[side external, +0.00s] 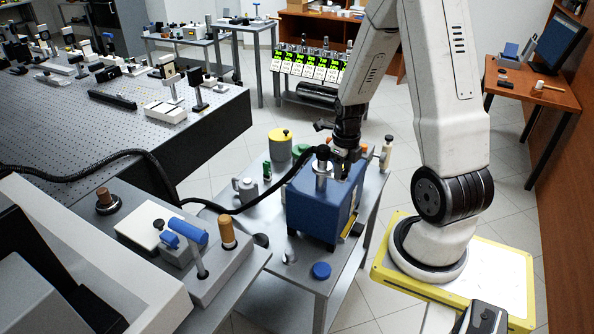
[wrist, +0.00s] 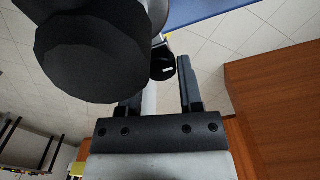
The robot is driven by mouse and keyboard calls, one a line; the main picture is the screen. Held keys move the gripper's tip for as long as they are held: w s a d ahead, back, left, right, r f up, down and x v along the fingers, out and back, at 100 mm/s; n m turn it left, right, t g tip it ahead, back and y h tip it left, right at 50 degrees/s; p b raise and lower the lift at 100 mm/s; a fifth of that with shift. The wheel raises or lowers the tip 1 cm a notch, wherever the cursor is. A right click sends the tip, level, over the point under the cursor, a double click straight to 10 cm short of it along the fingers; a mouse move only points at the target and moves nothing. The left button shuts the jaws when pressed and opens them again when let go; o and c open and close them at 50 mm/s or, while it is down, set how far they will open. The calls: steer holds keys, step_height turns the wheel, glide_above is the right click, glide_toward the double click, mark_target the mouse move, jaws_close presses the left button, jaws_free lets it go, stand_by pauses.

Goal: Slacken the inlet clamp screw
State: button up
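In the wrist view, a small black knob with a white mark (wrist: 163,68), which looks like the clamp screw, shows between and beyond my gripper's fingers (wrist: 158,80). The fingers stand apart with a gap around the knob's line; I cannot tell whether either touches it. A large black round fitting (wrist: 95,60) hides part of the left finger. In the side view, the blue pump box (side external: 316,212) carries a metal inlet post (side external: 321,177) with a black hose end (side external: 322,152) on top. My gripper (side external: 343,168) is close beside this post, above the box; its fingertips are hard to make out.
The black hose (side external: 252,207) runs left from the inlet. The box stands on a grey cart (side external: 300,270) with a yellow-lidded can (side external: 280,143), a grey mug (side external: 245,188), a blue cap (side external: 321,270) and bottles. An optical table (side external: 90,130) is left.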

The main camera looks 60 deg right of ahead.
jaws_close()
steer(key=shift+n, duration=0.5)
steer(key=n, duration=0.4)
steer(key=shift+n, duration=0.3)
steer(key=n, duration=0.5)
steer(key=o, duration=0.6)
jaws_free()
steer(key=shift+c, duration=0.2)
steer(key=shift+r, duration=0.2)
